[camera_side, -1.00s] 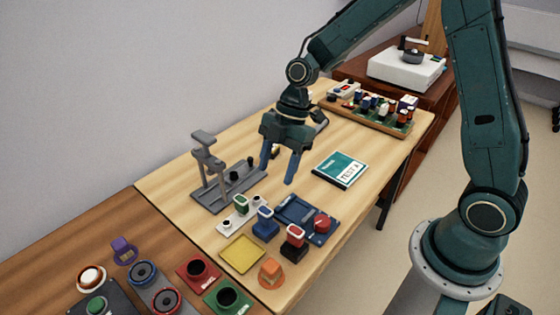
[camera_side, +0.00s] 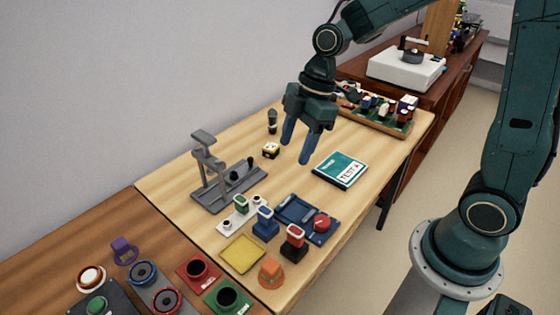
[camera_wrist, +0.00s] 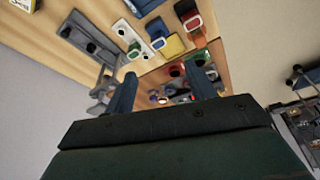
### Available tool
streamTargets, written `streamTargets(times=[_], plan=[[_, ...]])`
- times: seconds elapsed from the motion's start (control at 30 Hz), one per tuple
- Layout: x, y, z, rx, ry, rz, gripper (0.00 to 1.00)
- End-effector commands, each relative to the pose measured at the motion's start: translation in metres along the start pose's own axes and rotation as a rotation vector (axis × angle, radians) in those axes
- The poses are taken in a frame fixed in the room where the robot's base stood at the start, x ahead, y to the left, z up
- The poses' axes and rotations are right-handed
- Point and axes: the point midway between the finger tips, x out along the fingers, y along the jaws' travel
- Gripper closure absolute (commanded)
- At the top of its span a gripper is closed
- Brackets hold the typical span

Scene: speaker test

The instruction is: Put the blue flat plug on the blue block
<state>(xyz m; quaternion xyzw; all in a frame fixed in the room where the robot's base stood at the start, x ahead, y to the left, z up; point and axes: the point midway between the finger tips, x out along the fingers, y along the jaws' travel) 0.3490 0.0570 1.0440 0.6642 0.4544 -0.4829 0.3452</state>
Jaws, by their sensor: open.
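A blue plug with a white-rimmed top (camera_side: 265,224) stands upright near the front of the light table. It also shows in the wrist view (camera_wrist: 156,31). A flat dark-blue block-like base (camera_side: 292,208) lies right behind it, with a red round part on its right end. The base shows partly at the top of the wrist view (camera_wrist: 145,4). I cannot tell for certain which blue piece is the task's block. My gripper (camera_side: 297,152) is open and empty, above the table and well behind both blue pieces. Its two fingers also show in the wrist view (camera_wrist: 162,84).
A red-topped plug (camera_side: 294,241), a green plug (camera_side: 240,206) and a yellow plate (camera_side: 242,254) surround the blue plug. A grey stand (camera_side: 225,188) is at left. A teal-and-white box (camera_side: 340,169) lies right of my gripper. A parts tray (camera_side: 378,122) is behind.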

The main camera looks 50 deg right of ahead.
Motion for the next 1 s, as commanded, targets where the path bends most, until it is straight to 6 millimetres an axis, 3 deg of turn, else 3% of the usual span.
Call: streamTargets(times=[0.2,0.5,0.8,1.0], plan=[[-0.044,-0.025,0.009,0.221,-0.023,0.106,0.44],[-0.089,-0.065,0.029,0.542,-0.005,0.247,0.44],[-0.119,-0.107,0.055,0.872,0.069,0.376,0.44],[-0.129,-0.129,0.07,1.047,0.127,0.432,0.44]])
